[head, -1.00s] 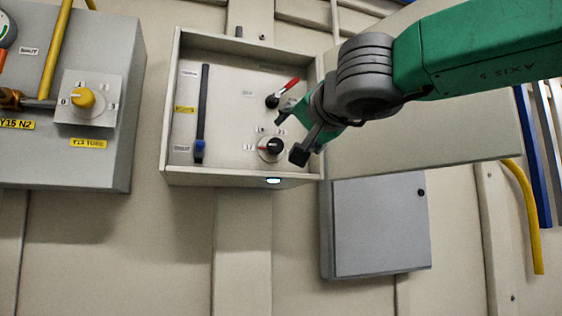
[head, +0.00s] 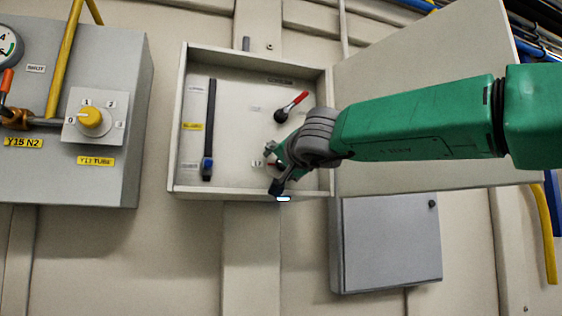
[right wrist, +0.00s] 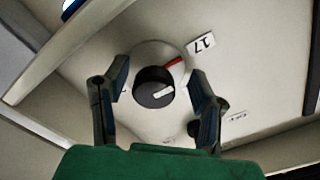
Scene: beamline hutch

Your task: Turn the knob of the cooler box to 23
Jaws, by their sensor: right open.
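The open cooler box (head: 178,150) hangs on the wall in the head view. Its black knob (right wrist: 153,88) shows in the right wrist view on a round grey dial plate, with a white pointer line on the knob and a red mark on the plate. A label reading 17 (right wrist: 201,43) is beside the dial. In the head view the knob is mostly hidden behind my gripper. My right gripper (head: 275,173) is open at the box's lower right. In the right wrist view its fingers stand on either side of the knob, apart from it. My left gripper is not in view.
Inside the box are a red-handled switch (head: 292,106) and a dark vertical bar with a blue end (head: 208,130). The open door (head: 420,65) is behind my right arm. A grey panel with a yellow knob (head: 90,117) is at left; a closed grey box (head: 388,245) hangs below.

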